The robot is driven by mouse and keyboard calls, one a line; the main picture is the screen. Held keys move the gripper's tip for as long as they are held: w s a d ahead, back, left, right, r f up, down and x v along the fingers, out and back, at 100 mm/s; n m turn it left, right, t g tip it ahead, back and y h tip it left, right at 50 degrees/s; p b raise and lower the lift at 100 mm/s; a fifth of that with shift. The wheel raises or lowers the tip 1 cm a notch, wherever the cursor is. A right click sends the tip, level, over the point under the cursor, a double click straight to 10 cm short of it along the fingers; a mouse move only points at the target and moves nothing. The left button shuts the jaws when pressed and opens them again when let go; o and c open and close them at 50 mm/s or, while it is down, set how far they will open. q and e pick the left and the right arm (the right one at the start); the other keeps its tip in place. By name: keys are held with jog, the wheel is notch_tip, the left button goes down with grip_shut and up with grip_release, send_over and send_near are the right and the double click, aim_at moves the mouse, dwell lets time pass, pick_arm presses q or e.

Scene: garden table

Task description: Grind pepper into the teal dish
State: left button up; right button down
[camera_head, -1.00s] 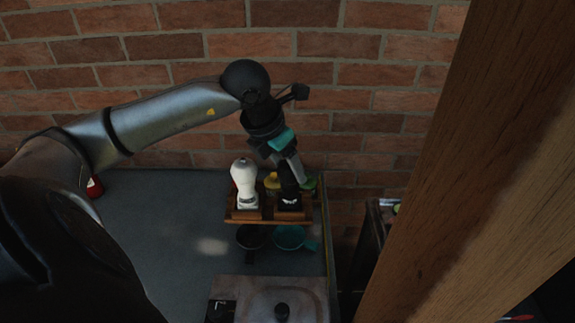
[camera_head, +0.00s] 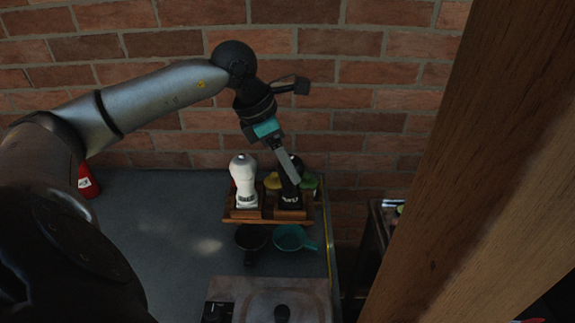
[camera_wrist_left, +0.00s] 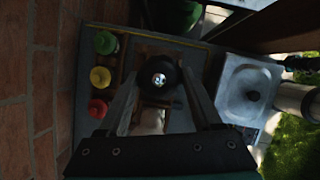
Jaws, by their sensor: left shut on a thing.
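The black pepper mill (camera_head: 290,197) is at the right side of a wooden rack (camera_head: 268,217), beside a white mill (camera_head: 243,178). My left gripper (camera_head: 291,178) reaches down from above and is shut on the black mill. In the left wrist view the mill's round black top (camera_wrist_left: 160,76) sits between the two fingers. I cannot tell whether its base still touches the rack. The teal dish (camera_head: 290,238), with a handle to the right, lies on the table just in front of the rack. My right gripper is not in view.
A dark dish (camera_head: 251,238) lies left of the teal one. Bottles with green, yellow (camera_wrist_left: 100,77) and red caps stand behind the mills. A grill lid (camera_head: 270,292) is in front, a red bottle (camera_head: 88,182) far left. A brick wall is close behind; a wooden post (camera_head: 470,160) fills the right.

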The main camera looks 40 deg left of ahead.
pick_arm(q)
jog(key=m, duration=0.2)
jog(key=shift+w+m+g+h, duration=0.1)
jog(key=shift+m+g+h, duration=0.3)
jog(key=m, duration=0.2)
jog(key=m+g+h+p, duration=0.1)
jog(key=m, duration=0.1)
jog(key=shift+w+a+m+g+p, duration=0.1)
jog(key=shift+m+g+p, duration=0.2)
jog(key=shift+w+f+m+g, duration=0.1)
jog(key=shift+m+g, duration=0.8)
jog(key=shift+m, duration=1.6)
jog(key=o, duration=1.4)
jog(key=shift+a, duration=0.1)
